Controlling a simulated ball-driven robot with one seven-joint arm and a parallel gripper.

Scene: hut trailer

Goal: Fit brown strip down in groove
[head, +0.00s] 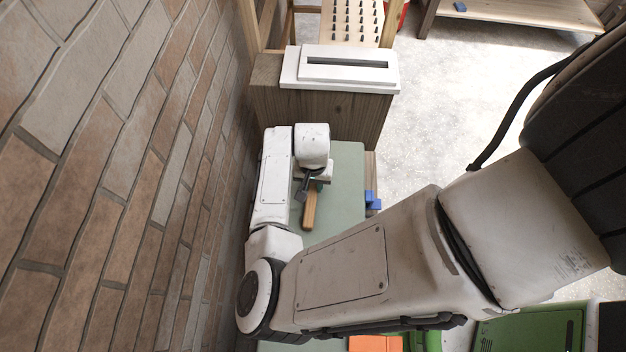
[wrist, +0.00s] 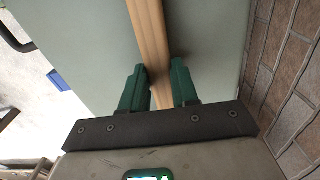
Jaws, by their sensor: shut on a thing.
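The brown strip (head: 310,209) is a narrow wooden bar over the pale green surface (head: 345,180). My gripper (head: 306,187) is at the strip's far end in the head view. In the wrist view the green fingers of my gripper (wrist: 160,88) are shut on the strip (wrist: 150,30), one on each side. The strip runs up out of the frame there. I cannot tell whether the strip touches the surface. The groove (head: 347,62) is a dark slot in a white block (head: 293,68), which sits on a wooden stand beyond the green surface.
A brick wall (head: 110,180) runs close along the left. A blue piece (head: 372,200) is at the green surface's right edge. A board with several dark pegs (head: 350,20) stands behind the white block. Open floor (head: 440,110) lies to the right.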

